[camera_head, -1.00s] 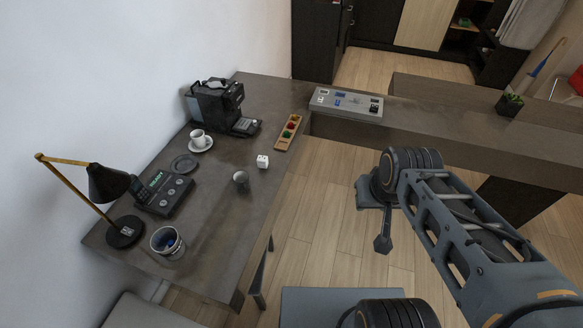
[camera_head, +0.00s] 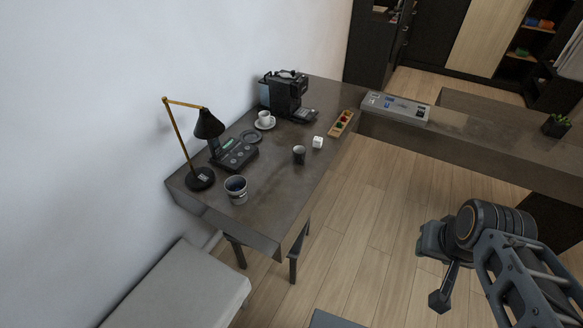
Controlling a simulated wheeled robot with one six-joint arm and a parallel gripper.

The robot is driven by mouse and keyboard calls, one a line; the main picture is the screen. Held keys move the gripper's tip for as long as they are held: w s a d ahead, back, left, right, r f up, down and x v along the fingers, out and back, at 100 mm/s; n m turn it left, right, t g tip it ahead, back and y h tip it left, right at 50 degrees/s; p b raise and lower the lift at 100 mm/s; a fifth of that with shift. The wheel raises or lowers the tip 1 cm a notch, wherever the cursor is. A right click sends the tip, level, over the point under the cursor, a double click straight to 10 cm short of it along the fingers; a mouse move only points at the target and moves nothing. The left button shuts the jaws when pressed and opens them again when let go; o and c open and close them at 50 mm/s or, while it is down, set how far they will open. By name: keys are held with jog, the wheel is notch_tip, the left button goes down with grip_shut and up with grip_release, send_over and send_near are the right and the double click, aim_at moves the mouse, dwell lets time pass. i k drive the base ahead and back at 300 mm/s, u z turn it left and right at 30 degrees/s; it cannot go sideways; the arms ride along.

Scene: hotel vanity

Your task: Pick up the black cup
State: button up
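The black cup (camera_head: 299,154) stands upright on the dark desk (camera_head: 285,190), near its right edge. A white cube (camera_head: 318,142) sits just behind and to the right of it. My gripper (camera_head: 438,272) hangs over the floor at the lower right, well to the right of the desk and far from the cup. Its fingers are small and seen from an angle, so I cannot tell whether they are apart.
Around the cup are a desk lamp (camera_head: 205,126), a black telephone-like device (camera_head: 234,155), a larger bucket-like cup (camera_head: 236,190), a white cup (camera_head: 265,119) on a saucer and a coffee machine (camera_head: 285,93). A bench (camera_head: 185,288) stands in front. The wooden floor is open.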

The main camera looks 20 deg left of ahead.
aim_at(299, 151)
jog(key=u, duration=1.1)
jog(key=i, duration=0.9)
jog(key=u, duration=1.15)
jog(key=k, duration=0.85)
jog(key=z, duration=0.65)
jog(key=i, duration=0.8)
